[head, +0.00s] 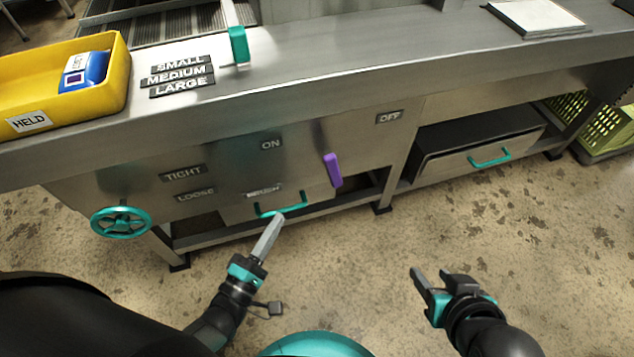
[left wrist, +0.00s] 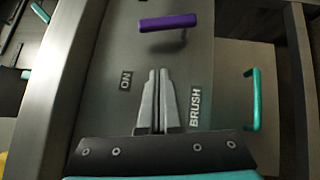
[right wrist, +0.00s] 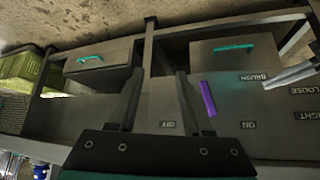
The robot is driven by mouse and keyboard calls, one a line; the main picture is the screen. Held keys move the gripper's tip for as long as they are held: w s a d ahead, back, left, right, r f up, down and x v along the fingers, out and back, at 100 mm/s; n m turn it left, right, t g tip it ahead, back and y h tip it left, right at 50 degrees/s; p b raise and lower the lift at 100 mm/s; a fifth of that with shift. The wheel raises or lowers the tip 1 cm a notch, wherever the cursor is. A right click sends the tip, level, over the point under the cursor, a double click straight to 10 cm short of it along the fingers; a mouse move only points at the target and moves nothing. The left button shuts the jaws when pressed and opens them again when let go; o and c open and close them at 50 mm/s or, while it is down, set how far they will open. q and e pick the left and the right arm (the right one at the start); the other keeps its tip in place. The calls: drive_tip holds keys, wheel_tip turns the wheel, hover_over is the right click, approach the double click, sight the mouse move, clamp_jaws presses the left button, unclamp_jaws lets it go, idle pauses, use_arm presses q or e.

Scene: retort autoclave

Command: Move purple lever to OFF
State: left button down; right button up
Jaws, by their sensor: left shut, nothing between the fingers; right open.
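The purple lever (head: 333,170) stands out from the steel front panel, between the ON label (head: 271,145) and the OFF label (head: 389,118). It also shows in the left wrist view (left wrist: 168,22) and the right wrist view (right wrist: 208,98). My left gripper (head: 279,217) is shut and empty, to the left of and below the lever in the head view, apart from it. In its wrist view the fingers point toward the panel between ON and BRUSH. My right gripper (head: 428,280) is open and empty, to the right of and below the lever, over the floor.
A teal drawer handle (head: 283,205) is close to my left gripper's tip. A teal handwheel (head: 121,222) is at left. A second teal-handled drawer (head: 490,158) is at right. The yellow bin (head: 118,85) stands on the counter. The floor before the panel is clear.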

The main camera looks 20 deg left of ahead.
use_arm(q)
drive_tip(key=shift+r, duration=0.1)
idle(0.3)
drive_tip(key=b, duration=0.2)
approach(334, 172)
drive_tip(key=w+a, duration=0.4)
drive_tip(key=a, duration=0.1)
drive_tip(key=shift+w+d+r+b, duration=0.3)
drive_tip(key=shift+w+d, duration=0.1)
drive_tip(key=shift+d, duration=0.15)
drive_tip(key=shift+w+d+r+b, duration=0.15)
drive_tip(key=shift+w+d+r, duration=0.15)
drive_tip(key=shift+w+d, duration=0.25)
drive_tip(key=shift+w+d+r+b, duration=0.25)
drive_tip(key=shift+w+d+r, duration=0.1)
drive_tip(key=shift+d, duration=0.25)
use_arm(e)
drive_tip(key=w+a+r+t+y, duration=0.1)
drive_tip(key=w+a+t+y, duration=0.1)
drive_tip(key=a+t, duration=0.3)
drive_tip(key=shift+w+a+r+t+y, duration=0.3)
drive_tip(key=shift+a+r+t+y, duration=0.1)
drive_tip(key=shift+a+y, duration=0.3)
drive_tip(key=shift+d+f, duration=0.1)
drive_tip(key=shift+f, duration=0.05)
